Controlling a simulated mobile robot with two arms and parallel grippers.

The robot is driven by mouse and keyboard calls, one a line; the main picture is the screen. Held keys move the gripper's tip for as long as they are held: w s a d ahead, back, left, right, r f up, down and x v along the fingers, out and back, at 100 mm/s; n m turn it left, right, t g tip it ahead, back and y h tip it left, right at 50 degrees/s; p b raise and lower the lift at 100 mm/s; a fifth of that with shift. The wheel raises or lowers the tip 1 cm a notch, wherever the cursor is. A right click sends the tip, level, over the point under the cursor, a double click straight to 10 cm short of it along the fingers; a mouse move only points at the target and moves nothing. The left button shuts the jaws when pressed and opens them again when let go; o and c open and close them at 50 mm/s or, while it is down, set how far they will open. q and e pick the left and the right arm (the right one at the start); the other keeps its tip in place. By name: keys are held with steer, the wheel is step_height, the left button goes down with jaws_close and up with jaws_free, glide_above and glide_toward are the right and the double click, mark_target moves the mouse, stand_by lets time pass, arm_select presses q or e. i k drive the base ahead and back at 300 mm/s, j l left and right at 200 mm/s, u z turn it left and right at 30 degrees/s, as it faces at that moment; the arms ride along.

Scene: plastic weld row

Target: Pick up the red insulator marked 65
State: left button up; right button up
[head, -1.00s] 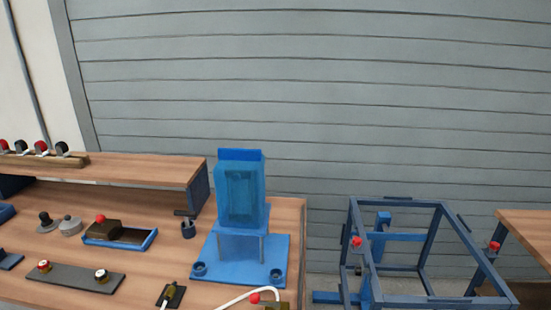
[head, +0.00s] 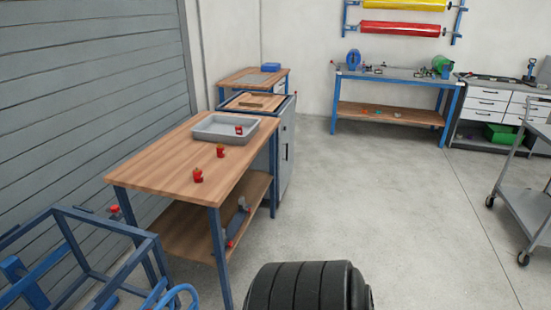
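Two small red pieces stand on the wooden-topped table: a nearer red piece (head: 198,175) and a farther red piece (head: 220,151). Another small red piece (head: 239,130) sits inside the grey tray (head: 208,137) on the same table. They look like insulators, but any number on them is too small to read, so I cannot tell which is marked 65. Neither of my grippers is in view.
The wooden table (head: 150,170) has blue legs and a lower shelf. A blue frame (head: 90,265) stands at the lower left. A black ribbed cylinder (head: 308,287) is at the bottom middle. Grey floor (head: 400,220) is open to the right, with a cart (head: 525,205) at the far right.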

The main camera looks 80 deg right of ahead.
mark_target(197, 173)
steer(key=z, duration=1.9)
steer(key=u, duration=0.2)
steer(key=i+l+u, duration=0.5)
steer(key=l+u, duration=0.3)
